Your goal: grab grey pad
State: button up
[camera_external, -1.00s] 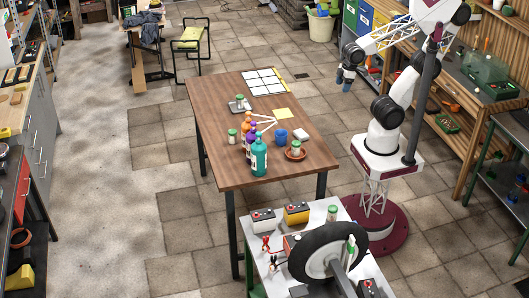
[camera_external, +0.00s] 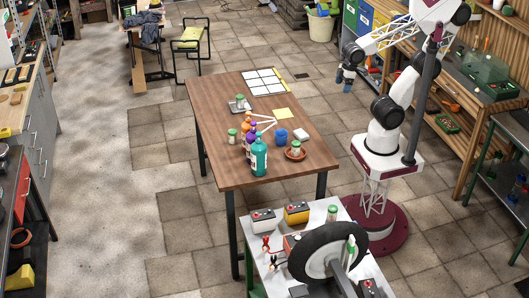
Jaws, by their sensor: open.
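A dark grey square pad (camera_external: 233,108) lies flat on the brown wooden table, left of its middle. A small green-lidded jar (camera_external: 240,101) stands on it and covers part of it. A smaller pale, whitish-grey square (camera_external: 301,134) lies near the table's right edge; its exact colour is hard to tell. My gripper (camera_external: 343,88) hangs in the air beyond the table's right edge, pointing down, apart from both. It is open and nothing shows between its fingers.
Bottles, including a teal one (camera_external: 259,158), stand mid-table beside a blue object (camera_external: 281,135). The table's front left is bare.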

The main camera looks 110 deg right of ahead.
jog(key=n+h, duration=1.3)
jog(key=n, duration=0.7)
send_near(305, 136)
jog(key=shift+s+d, duration=0.1)
jog(key=shift+d, duration=0.9)
jog(key=shift+w+a+f+n, duration=0.25)
jog(key=shift+a+f+n, duration=0.05)
jog(key=shift+f+n, duration=0.1)
jog(key=shift+d, duration=0.1)
jog(key=shift+x, duration=1.25)
jog(key=shift+d, duration=0.15)
jog(key=shift+x, duration=2.45)
